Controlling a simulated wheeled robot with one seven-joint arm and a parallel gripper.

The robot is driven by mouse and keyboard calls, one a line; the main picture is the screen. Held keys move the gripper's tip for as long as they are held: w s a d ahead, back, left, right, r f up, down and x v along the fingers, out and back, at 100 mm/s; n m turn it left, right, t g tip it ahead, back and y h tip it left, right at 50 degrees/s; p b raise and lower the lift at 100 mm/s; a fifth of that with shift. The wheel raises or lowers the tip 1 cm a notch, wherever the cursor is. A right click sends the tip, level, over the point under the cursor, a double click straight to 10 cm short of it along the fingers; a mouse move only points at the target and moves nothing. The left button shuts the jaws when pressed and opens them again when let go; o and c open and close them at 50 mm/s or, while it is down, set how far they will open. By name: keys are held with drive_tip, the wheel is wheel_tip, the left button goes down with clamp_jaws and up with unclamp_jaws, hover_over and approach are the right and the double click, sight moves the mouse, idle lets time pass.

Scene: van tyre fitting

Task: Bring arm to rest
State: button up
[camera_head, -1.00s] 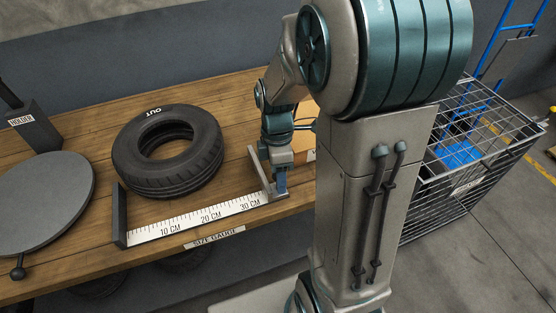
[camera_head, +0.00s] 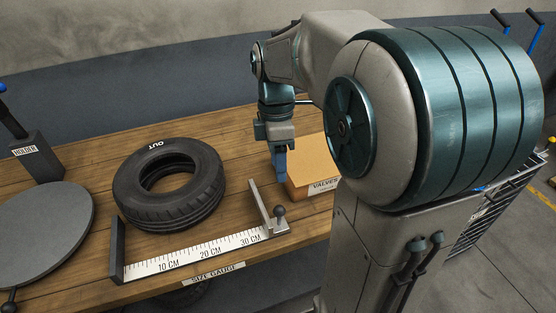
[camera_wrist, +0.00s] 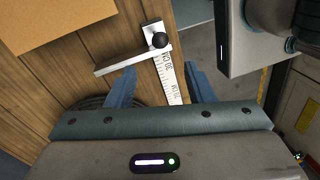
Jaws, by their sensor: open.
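My gripper (camera_head: 279,163) is in the air above the wooden bench, behind the right end of the size gauge. Its blue fingers also show in the wrist view (camera_wrist: 157,84), spread apart with nothing between them. The size gauge (camera_head: 205,250) lies along the bench's front edge, with a fixed post at its left end and a sliding jaw (camera_head: 266,210) with a dark knob near 30 cm. A black tyre (camera_head: 168,190) marked OUT lies flat on the bench behind the scale, between post and jaw.
A cardboard box labelled VALVES (camera_head: 312,165) stands right of my gripper, partly hidden by my arm. A round grey plate (camera_head: 40,235) and a holder post (camera_head: 35,158) are at the left. A wire cage (camera_head: 490,225) shows at the right, mostly hidden. The bench behind the tyre is clear.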

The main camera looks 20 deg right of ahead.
idle(0.3)
drive_tip(key=s+a+f+m+t, duration=0.1)
drive_tip(key=s+m+t, duration=0.1)
drive_tip(key=s+m, duration=0.3)
drive_tip(key=s+a+f+m+t, duration=0.1)
drive_tip(key=s+m, duration=0.4)
drive_tip(key=m, duration=0.5)
drive_tip(key=shift+s+a+f+m+t, duration=0.3)
drive_tip(key=shift+f+m+t, duration=0.15)
drive_tip(key=shift+t, duration=0.65)
drive_tip(key=shift+c, duration=1.3)
